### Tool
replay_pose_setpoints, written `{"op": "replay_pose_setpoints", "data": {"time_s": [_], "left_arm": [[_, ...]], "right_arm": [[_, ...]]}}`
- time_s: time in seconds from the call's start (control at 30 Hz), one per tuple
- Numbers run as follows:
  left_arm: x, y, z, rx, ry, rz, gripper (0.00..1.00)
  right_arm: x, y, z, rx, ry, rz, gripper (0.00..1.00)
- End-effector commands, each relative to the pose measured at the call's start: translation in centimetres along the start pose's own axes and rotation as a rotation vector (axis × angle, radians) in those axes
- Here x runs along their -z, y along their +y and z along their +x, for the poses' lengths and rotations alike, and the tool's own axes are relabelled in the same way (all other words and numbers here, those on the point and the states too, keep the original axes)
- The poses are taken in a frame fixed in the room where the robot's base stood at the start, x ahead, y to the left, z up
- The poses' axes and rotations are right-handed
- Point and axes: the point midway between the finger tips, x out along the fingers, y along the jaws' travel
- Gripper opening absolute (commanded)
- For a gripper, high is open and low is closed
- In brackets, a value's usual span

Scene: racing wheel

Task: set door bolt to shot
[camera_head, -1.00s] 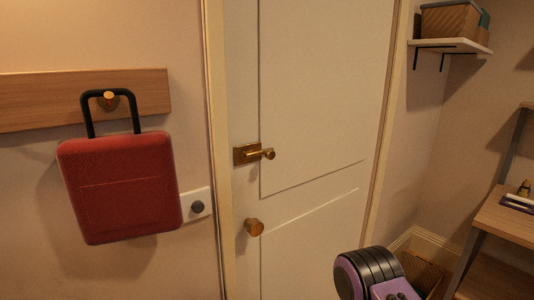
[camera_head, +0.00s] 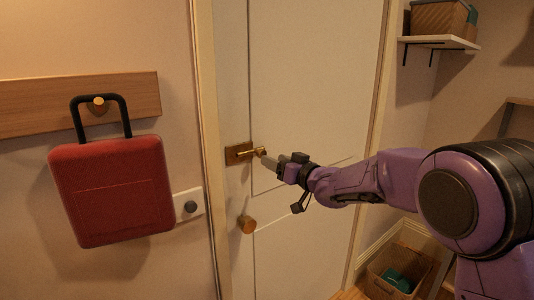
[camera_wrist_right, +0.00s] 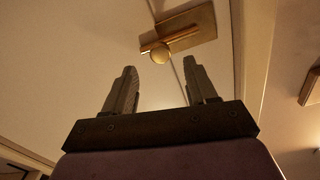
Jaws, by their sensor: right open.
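The door bolt (camera_head: 240,154) is a brass plate with a rod and round knob, mounted on the pale door (camera_head: 305,90) near its left edge. The rod runs sideways, with its knob at the right end. My right gripper (camera_head: 267,160) reaches in from the right, its fingertips close to the knob. In the right wrist view the bolt (camera_wrist_right: 195,32) lies just ahead of the open, empty fingers (camera_wrist_right: 160,64), its knob lined up with the gap between them. Whether the fingers touch the knob cannot be told. My left gripper is out of view.
A brass door knob (camera_head: 246,224) sits below the bolt. A red bag (camera_head: 112,192) hangs from a wooden rail (camera_head: 30,107) at left, near a wall dial (camera_head: 190,206). A shelf (camera_head: 440,42) and a basket (camera_head: 398,272) are at right.

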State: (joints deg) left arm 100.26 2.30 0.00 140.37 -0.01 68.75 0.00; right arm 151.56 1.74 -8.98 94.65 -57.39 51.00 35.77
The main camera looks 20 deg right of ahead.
Motion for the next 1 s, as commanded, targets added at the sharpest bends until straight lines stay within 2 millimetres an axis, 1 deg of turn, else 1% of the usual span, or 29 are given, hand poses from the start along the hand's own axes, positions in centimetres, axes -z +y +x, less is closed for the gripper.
{"op": "replay_pose_setpoints", "data": {"time_s": [0.03, 0.1, 0.23, 0.33, 0.57, 0.67, 0.7, 0.73, 0.77, 0.9, 0.97, 1.0], "left_arm": [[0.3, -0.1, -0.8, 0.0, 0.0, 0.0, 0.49], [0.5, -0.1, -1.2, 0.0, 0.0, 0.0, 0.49], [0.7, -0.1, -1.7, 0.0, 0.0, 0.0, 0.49], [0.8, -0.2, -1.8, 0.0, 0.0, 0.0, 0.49], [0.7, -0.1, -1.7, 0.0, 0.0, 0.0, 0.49], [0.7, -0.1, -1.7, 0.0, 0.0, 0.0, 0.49], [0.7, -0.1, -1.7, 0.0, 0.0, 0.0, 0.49], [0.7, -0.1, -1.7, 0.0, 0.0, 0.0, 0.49], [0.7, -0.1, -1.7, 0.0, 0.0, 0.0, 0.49], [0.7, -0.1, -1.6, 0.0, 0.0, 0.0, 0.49], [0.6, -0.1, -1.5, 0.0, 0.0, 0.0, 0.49], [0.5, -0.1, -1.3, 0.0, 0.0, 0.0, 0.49]], "right_arm": [[0.3, 0.0, 1.2, -0.001, -0.003, 0.0, 0.57], [0.2, -0.1, 2.6, 0.0, -0.003, -0.001, 0.57], [0.1, 0.0, 4.3, -0.001, -0.002, 0.0, 0.57], [0.0, 0.0, 4.9, -0.001, -0.001, 0.001, 0.57], [-0.1, 0.0, 5.0, -0.001, -0.001, 0.002, 0.57], [-0.1, 0.0, 5.0, -0.001, -0.001, 0.002, 0.28], [-0.1, 0.0, 5.0, -0.001, -0.001, 0.002, 0.14], [-0.1, 0.0, 5.0, -0.001, -0.001, 0.002, 0.05], [-0.1, 0.0, 5.0, -0.001, -0.001, 0.001, 0.0], [-0.1, -0.2, 5.0, 0.0, 0.0, 0.001, 0.0], [-0.3, -1.0, 5.0, 0.001, 0.001, 0.001, 0.0], [-0.4, -1.7, 5.0, 0.002, 0.001, 0.001, 0.0]]}}
